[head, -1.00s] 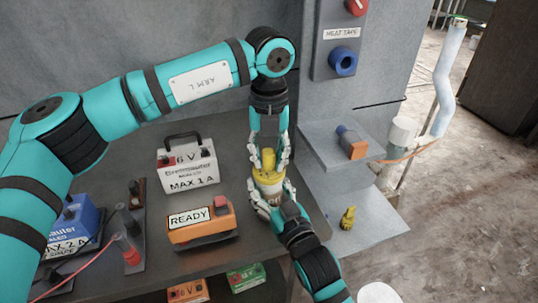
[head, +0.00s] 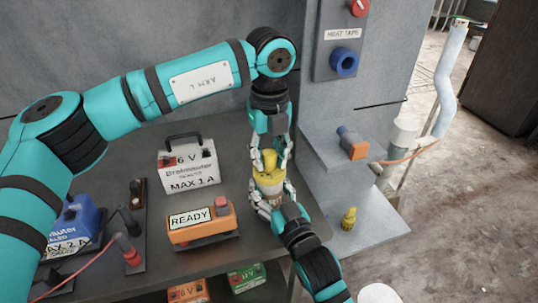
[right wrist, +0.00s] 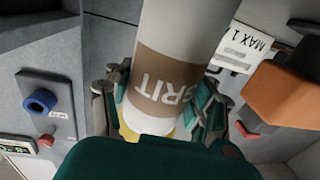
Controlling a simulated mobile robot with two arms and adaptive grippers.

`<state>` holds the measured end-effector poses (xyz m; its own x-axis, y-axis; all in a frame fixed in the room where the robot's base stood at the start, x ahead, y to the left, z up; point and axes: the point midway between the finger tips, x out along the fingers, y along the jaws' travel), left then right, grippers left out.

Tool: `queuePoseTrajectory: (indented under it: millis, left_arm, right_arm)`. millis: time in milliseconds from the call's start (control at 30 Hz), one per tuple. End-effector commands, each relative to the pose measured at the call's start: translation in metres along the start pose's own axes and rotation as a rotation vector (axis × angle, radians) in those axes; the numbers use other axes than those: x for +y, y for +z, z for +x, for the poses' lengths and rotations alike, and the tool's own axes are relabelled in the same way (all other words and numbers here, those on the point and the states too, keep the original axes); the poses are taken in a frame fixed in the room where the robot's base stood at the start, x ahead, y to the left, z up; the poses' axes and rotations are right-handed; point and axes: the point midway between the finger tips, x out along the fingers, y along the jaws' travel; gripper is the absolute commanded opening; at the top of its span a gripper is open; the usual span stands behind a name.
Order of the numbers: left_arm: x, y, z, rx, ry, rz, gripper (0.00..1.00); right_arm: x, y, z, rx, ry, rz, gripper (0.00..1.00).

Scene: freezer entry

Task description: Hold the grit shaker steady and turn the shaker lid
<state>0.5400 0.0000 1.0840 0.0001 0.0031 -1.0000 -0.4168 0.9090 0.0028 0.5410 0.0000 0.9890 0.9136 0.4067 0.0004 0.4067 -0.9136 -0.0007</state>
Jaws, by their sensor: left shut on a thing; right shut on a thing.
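The grit shaker (head: 268,183) stands near the right edge of the bench, its upper part yellow. In the right wrist view its white body has a tan band reading GRIT (right wrist: 165,85). My right gripper (head: 269,196) is shut around the shaker from the front; its fingers also show on both sides of the body in the right wrist view (right wrist: 160,108). The yellow shaker lid (head: 268,160) is on top. My left gripper (head: 269,157) comes down from above and is shut on the lid, its fingers at both sides partly hiding it.
A 6 V battery (head: 189,167) and an orange READY box (head: 202,223) stand left of the shaker. Grey shelves at the right carry a blue-and-orange item (head: 352,143) and a small yellow item (head: 349,218). A heat tape panel (head: 341,40) is above.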

Motion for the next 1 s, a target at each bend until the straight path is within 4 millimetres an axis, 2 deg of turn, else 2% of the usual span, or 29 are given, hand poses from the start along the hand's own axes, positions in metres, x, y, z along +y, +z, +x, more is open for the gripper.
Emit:
queuePoseTrajectory:
  millis: [167,200,367,633,733,867,1000]
  left_arm:
    - [-0.001,0.000,0.000,-0.001,-0.003,0.000,0.00]
    - [-0.001,0.000,0.000,-0.001,-0.003,0.000,0.31]
    - [-0.001,0.000,0.000,0.000,-0.001,0.002,0.51]
    - [0.000,-0.001,-0.001,0.001,0.000,0.003,0.51]
    - [-0.001,0.000,-0.007,0.000,-0.001,0.003,0.51]
    - [-0.001,0.000,-0.028,-0.002,-0.002,0.003,0.51]
    - [-0.001,0.000,-0.059,-0.003,-0.003,0.003,0.51]
  right_arm:
    - [-0.001,0.001,0.000,-0.002,-0.002,-0.001,0.00]
    - [-0.001,0.001,0.000,-0.002,-0.002,-0.001,0.00]
    - [-0.001,0.001,0.000,-0.003,-0.001,0.000,0.00]
    - [0.000,0.001,0.000,-0.003,0.000,0.000,0.00]
    - [0.000,0.001,0.000,-0.004,0.000,-0.001,0.00]
    - [0.000,0.002,0.000,-0.004,0.001,-0.001,0.00]
    - [0.000,0.002,0.000,-0.004,0.001,-0.001,0.00]
